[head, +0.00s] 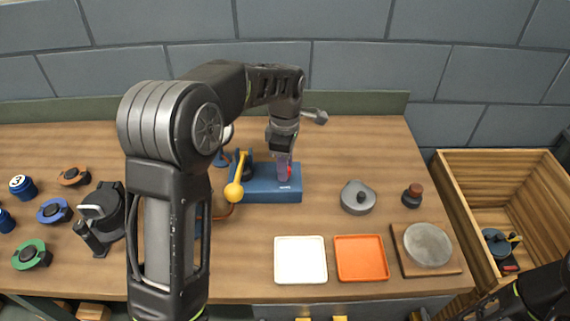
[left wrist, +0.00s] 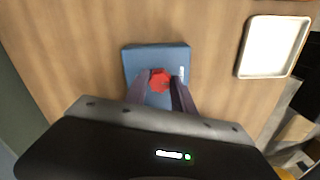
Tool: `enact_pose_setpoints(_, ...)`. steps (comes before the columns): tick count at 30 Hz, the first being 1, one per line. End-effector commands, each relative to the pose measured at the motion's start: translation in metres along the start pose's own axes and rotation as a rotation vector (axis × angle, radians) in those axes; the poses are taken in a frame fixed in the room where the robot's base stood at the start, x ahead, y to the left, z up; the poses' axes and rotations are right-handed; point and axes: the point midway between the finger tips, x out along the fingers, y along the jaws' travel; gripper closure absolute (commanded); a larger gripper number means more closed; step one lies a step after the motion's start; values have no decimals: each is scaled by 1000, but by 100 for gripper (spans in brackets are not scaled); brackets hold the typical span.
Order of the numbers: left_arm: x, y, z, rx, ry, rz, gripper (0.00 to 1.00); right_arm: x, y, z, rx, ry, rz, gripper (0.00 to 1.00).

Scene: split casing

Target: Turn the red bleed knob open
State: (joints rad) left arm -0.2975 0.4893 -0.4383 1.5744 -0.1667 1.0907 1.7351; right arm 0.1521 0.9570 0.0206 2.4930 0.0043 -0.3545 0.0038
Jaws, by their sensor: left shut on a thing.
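The red bleed knob (left wrist: 160,81) sits on the blue casing block (left wrist: 140,60) in the left wrist view. My left gripper (left wrist: 161,88) comes down from above with one finger on each side of the knob and is shut on it. In the head view, the left gripper (head: 284,174) points down at the blue block (head: 260,190), and only a little of the red knob (head: 290,170) shows beside the fingers. My right arm shows at the lower right corner, but its gripper fingers are not in view.
A yellow-ended lever (head: 233,191) stands at the block's left. A white tray (head: 300,260) and an orange tray (head: 361,258) lie in front. A grey lidded pot (head: 357,197) and a round stone on a board (head: 428,244) are right. A wooden crate (head: 500,170) stands beyond the table's right edge.

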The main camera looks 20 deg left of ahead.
Motion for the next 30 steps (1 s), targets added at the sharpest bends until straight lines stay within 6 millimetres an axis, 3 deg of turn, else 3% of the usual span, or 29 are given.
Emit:
enact_pose_setpoints(14, 0, 0, 0, -24, -1, 0, 100, 0, 0, 0, 0, 0, 0, 64)
enact_pose_setpoints(15, 0, 0, 0, -24, -1, 0, 69, 0, 0, 0, 0, 0, 0, 64)
enact_pose_setpoints(23, 0, 0, 0, -23, 0, 0, 48, 0, 0, 0, 0, 0, 0, 64)
enact_pose_setpoints(30, 0, 0, 0, -23, 0, 0, 48, 0, 0, 0, 0, 0, 0, 64)
